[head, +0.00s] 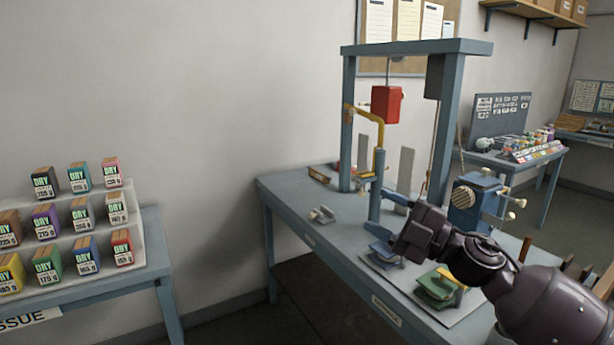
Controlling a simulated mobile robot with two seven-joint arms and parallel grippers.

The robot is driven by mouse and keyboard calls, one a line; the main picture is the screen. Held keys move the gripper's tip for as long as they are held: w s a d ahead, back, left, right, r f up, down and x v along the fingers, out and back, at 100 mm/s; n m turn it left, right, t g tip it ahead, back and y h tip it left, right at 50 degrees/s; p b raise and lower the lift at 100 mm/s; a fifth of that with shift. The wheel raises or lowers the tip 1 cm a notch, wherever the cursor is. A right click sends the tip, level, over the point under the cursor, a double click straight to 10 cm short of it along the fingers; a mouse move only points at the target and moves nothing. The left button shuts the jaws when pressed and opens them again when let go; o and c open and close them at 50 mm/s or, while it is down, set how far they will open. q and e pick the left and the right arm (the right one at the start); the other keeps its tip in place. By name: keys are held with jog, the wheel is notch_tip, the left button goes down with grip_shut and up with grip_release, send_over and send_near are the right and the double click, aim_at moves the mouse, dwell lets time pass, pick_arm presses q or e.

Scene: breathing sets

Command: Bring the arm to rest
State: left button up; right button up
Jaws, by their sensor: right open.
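My right gripper (388,213) is dark, with blue-grey fingers. It comes in from the lower right and its fingers point left over the workbench (290,197). The jaws are open, with nothing seen held between them. The fingertips overlap an upright blue post (379,170) in the picture; I cannot tell if they touch it. My right arm (550,305) covers part of the bench's right side. My left gripper is out of view.
A blue frame (415,47) stands on the bench, with a red block (386,104) hanging in it. Blue plates (383,252) and green plates (436,288) lie below the gripper. A blue vise-like device (475,200) stands behind. A stepped rack (145,232) of DRY boxes is left.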

jog(key=s+d+f+m+t+h, duration=0.2)
jog(key=d+f+m+h, duration=0.1)
jog(key=f+m+h, duration=0.4)
jog(key=s+d+f+m+t+h, duration=0.25)
jog(key=d+f+m, duration=0.2)
jog(key=f, duration=0.55)
jog(key=s+d+f+m+t+h, duration=0.1)
jog(key=d+f+m+t+h, duration=0.15)
jog(key=f+m+h, duration=0.4)
jog(key=s+d+f+m+g+h, duration=0.2)
jog(key=s+d+f+m+g, duration=0.2)
jog(key=s+f, duration=1.6)
jog(key=s+m+g, duration=0.2)
jog(key=m, duration=0.1)
jog(key=shift+s+d+h, duration=0.15)
jog(key=shift+s+h, duration=0.05)
jog(key=shift+h, duration=0.1)
